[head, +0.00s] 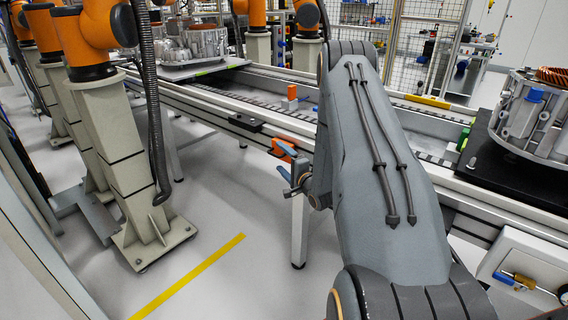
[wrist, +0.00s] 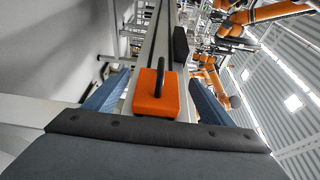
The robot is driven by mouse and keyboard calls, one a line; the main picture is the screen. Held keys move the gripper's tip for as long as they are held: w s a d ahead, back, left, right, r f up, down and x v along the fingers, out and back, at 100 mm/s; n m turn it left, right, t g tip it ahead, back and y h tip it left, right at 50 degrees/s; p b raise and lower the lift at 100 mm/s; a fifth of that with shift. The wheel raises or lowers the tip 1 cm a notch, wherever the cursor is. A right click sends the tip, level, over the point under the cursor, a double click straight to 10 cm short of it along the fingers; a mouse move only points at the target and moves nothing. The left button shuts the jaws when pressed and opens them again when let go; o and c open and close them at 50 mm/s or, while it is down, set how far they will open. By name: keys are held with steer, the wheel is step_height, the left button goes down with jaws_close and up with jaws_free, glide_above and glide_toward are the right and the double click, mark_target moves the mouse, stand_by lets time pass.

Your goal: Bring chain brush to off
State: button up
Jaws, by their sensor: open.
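An orange box (wrist: 155,104) with an upright black lever (wrist: 160,75) is mounted on the conveyor's side rail, close ahead in the wrist view. It is the likely chain brush switch, but no label or off mark is readable. In the head view the orange box (head: 284,148) is partly hidden by my gripper. My gripper (head: 281,160) has blue fingers and is open. In the wrist view one finger shows on each side of the orange box, with the lever between them. I cannot tell how far the fingertips are from the lever, and I see no contact.
A black block (head: 246,122) sits on the same rail, left of the orange box. The long conveyor (head: 215,97) runs behind. A stator housing (head: 533,115) rests on a black carrier at right. Orange robots on pedestals (head: 110,150) stand at left. Floor in front is free.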

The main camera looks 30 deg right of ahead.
steer(key=shift+w+b, duration=1.6)
steer(key=shift+w, duration=1.6)
steer(key=shift+w, duration=0.2)
steer(key=c, duration=0.8)
steer(key=shift+s+a+p, duration=0.3)
steer(key=shift+a+p, duration=0.05)
steer(key=shift+a, duration=0.15)
steer(key=shift+s+a+p, duration=0.25)
steer(key=shift+a+p, duration=0.05)
steer(key=shift+a, duration=0.2)
steer(key=s+a+p, duration=0.1)
steer(key=s+a, duration=0.1)
steer(key=p, duration=0.5)
glide_toward(271, 152)
steer(key=a, duration=0.3)
steer(key=shift+w+a+f, duration=0.1)
steer(key=shift+a+f, duration=0.1)
steer(key=shift+f, duration=0.05)
